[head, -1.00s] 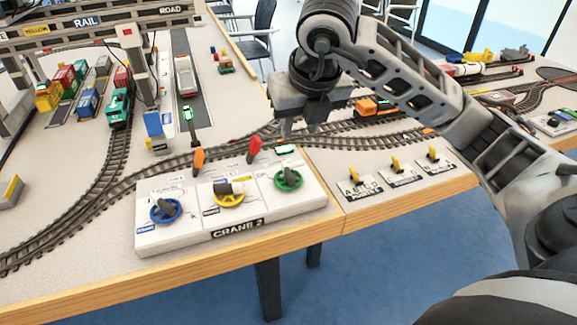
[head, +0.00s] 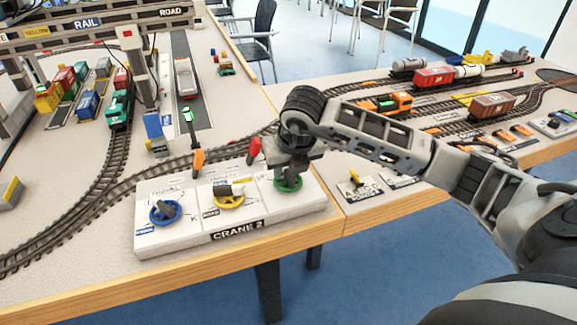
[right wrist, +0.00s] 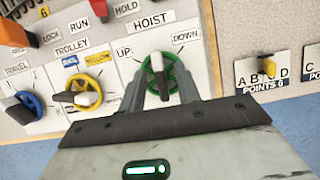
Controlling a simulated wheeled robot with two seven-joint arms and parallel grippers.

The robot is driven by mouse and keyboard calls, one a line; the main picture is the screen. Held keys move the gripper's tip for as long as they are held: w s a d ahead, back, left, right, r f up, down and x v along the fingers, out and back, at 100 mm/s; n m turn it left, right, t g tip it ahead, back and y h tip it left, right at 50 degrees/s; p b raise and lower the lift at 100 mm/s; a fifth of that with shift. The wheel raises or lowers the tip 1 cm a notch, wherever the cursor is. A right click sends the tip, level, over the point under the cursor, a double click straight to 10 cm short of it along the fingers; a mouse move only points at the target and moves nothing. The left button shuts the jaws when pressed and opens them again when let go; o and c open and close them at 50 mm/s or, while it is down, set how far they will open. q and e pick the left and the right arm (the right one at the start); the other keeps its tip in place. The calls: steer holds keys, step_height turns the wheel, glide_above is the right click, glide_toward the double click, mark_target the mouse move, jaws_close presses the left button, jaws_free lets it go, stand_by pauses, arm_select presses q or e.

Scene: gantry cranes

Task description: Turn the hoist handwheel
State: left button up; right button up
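The hoist handwheel is a green wheel with a dark and white grip bar across it, on the right end of the white CRANE 2 panel (head: 180,238). In the right wrist view the hoist handwheel (right wrist: 171,72) sits under the HOIST label, between UP and DOWN, its bar pointing roughly up the picture. My right gripper (right wrist: 161,82) is open, with its fingers on either side of the bar and a gap showing. In the head view my right gripper (head: 289,172) is right over the handwheel and partly hides it. My left gripper is not in view.
A yellow trolley handwheel (head: 229,201) and a blue travel handwheel (head: 165,212) are to the left on the panel. A red lever (head: 254,150) and an orange lever (head: 198,161) stand behind. The POINTS plate (head: 361,189) lies to the right. Train tracks run behind.

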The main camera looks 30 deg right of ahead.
jaws_close()
